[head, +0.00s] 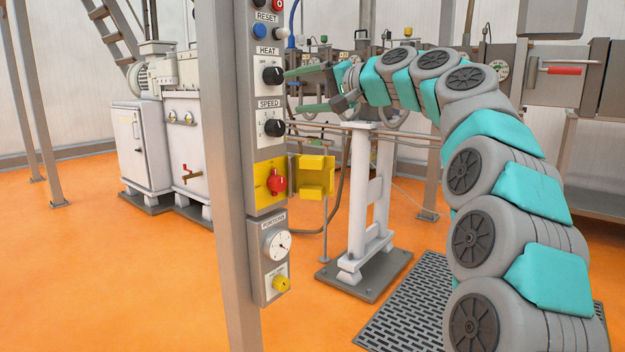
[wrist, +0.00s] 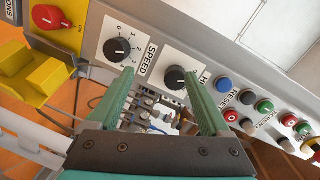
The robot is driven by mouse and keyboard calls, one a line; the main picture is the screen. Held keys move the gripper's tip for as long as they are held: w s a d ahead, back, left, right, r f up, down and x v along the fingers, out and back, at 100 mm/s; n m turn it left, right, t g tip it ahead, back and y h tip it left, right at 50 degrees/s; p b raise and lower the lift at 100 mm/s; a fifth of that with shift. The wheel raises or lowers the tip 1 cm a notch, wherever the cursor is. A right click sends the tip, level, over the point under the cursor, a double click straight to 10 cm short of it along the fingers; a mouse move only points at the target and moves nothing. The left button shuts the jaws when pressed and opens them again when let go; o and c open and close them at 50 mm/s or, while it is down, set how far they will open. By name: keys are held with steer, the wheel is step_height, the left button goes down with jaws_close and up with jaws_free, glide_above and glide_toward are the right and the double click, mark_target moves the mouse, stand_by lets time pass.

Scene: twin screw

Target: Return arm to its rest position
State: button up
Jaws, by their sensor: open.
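My arm (head: 478,160), grey with teal covers, rises at the right of the head view and bends over to the left. My gripper (head: 290,91) is at its end, with its green fingers spread apart and nothing between them. The fingers point at the right edge of the control panel (head: 261,99), near the heat knob (head: 273,75) and the speed knob (head: 273,128). In the wrist view, my gripper (wrist: 160,80) is open, with the speed knob (wrist: 122,50) and heat knob (wrist: 174,78) beyond the fingertips. I cannot tell whether a finger touches the panel.
The grey post (head: 226,190) carries the panel. A red rotary switch (head: 277,180) and yellow bracket (head: 318,175) are below the knobs. A white stand (head: 358,185) is under the gripper. Machinery (head: 555,75) lines the back. Orange floor at left is clear.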

steer(key=s+f+n+g+h+p, duration=0.2)
steer(key=s+f+g+h+p, duration=0.3)
steer(key=s+f, duration=1.5)
steer(key=s+d+f+g+h+p, duration=0.1)
steer(key=s+d+f, duration=0.4)
steer(key=s, duration=0.5)
steer(key=s+d+f+n+g+h+p, duration=0.1)
steer(key=s+d+f+g+h, duration=0.2)
steer(key=s+d+f, duration=0.3)
steer(key=s+d+f+g+h+p, duration=0.1)
steer(key=s+d+f+h, duration=0.3)
steer(key=s, duration=1)
step_height(320, 180, down, 5)
steer(key=shift+s+d+r+g, duration=0.1)
steer(key=shift+s+d+g, duration=0.05)
steer(key=shift+d+g, duration=0.95)
steer(key=shift+d, duration=0.1)
